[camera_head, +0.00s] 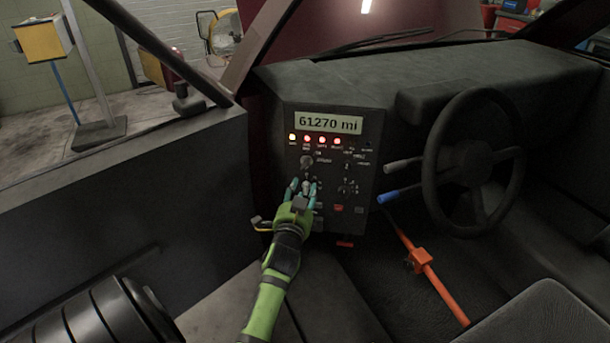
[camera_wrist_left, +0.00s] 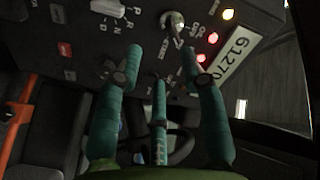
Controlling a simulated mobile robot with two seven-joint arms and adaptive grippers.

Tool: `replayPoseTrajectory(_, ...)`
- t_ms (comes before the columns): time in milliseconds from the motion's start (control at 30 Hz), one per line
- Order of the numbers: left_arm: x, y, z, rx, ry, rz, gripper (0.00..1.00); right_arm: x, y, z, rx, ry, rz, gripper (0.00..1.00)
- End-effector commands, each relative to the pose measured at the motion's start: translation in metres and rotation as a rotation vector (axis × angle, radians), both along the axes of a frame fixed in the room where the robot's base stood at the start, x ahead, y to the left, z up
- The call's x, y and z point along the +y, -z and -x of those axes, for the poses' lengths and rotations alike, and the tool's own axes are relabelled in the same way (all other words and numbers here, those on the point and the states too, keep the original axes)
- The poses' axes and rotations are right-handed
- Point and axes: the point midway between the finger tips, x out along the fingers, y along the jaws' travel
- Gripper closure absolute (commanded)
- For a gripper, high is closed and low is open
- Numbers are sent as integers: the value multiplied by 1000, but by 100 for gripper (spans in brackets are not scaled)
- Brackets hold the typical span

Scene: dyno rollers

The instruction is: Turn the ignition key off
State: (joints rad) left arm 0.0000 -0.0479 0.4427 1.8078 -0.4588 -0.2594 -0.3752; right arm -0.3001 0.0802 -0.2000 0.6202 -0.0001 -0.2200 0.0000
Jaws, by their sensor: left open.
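The dark dashboard panel (camera_head: 300,219) stands left of the steering wheel. What looks like the ignition switch, a round silvery knob (camera_head: 307,162), sits below the row of indicator lights. It also shows at the top of the left wrist view (camera_wrist_left: 175,22), with small labels beside it. Its exact turned position is too small to tell. My left gripper (camera_head: 303,185) is in front of the panel just below this switch, its teal fingers spread and pointing at the panel. In the left wrist view the gripper (camera_wrist_left: 160,60) is open, and the switch lies beyond its fingertips. My right gripper is out of view.
A display (camera_head: 328,123) reads 61270 mi above several lit lights (camera_head: 322,140). The steering wheel (camera_head: 474,160), a blue-tipped lever (camera_head: 402,192) and an orange bar (camera_head: 434,281) are to the right. The door (camera_head: 118,185) is on the left.

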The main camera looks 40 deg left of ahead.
Motion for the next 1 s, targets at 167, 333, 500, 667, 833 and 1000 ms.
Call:
replayPoseTrajectory(167,12,-13,-9,-17,-14,-21,59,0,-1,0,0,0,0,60)
replayPoseTrajectory(333,26,-13,-32,-18,-13,-20,59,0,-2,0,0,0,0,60)
replayPoseTrajectory(500,37,-12,-50,-16,-12,-18,59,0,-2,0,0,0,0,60)
replayPoseTrajectory(667,41,-11,-57,-15,-12,-17,59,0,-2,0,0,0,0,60)
replayPoseTrajectory(833,42,-11,-58,-16,-11,-17,59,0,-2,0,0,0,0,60)
replayPoseTrajectory(1000,42,-11,-58,-15,-11,-17,91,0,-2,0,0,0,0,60)
